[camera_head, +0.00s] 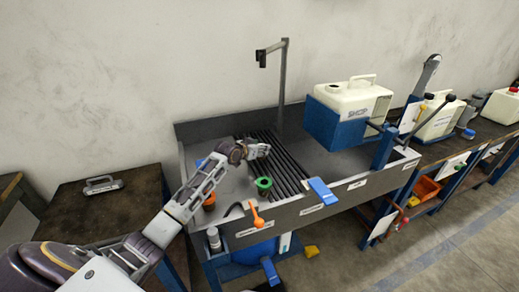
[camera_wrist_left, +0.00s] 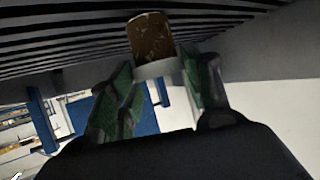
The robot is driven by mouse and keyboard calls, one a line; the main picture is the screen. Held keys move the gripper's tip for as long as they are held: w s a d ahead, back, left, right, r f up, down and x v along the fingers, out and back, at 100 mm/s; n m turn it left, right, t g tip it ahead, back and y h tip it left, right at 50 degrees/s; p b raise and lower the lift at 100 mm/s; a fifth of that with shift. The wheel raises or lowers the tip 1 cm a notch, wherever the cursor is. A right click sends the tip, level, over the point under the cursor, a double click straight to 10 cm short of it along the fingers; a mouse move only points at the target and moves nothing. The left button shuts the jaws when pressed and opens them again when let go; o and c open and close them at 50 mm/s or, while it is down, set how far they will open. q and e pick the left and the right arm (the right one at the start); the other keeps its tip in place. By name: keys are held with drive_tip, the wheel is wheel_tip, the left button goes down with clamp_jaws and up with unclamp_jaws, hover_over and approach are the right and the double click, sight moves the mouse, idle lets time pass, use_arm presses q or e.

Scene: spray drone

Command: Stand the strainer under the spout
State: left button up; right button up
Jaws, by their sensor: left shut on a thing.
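My left gripper (camera_head: 257,151) reaches over the slatted rack (camera_head: 283,178) in the grey sink. In the left wrist view the gripper (camera_wrist_left: 160,88) is shut on the strainer, a small cylinder with a brown mesh-like part (camera_wrist_left: 150,36) and a white collar. The fingers have green pads. In the head view the strainer is small and mostly hidden by the gripper; I cannot tell whether it touches the slats. The spout (camera_head: 262,58) hangs from the top of a tall grey post behind the rack, above and behind the gripper. My right gripper is not in view.
A green funnel-like piece (camera_head: 263,184) stands near the gripper on the rack's front side. An orange piece (camera_head: 209,200) is left of it. A white jug (camera_head: 355,98) sits in a blue holder at the right. A blue lever (camera_head: 321,190) is on the front rim.

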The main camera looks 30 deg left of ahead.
use_arm(q)
drive_tip(key=shift+f, duration=0.1)
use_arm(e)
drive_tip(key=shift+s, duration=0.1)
use_arm(q)
drive_tip(key=o, duration=0.9)
drive_tip(key=shift+o, duration=0.2)
drive_tip(key=v, duration=1.2)
drive_tip(key=shift+p, duration=0.35)
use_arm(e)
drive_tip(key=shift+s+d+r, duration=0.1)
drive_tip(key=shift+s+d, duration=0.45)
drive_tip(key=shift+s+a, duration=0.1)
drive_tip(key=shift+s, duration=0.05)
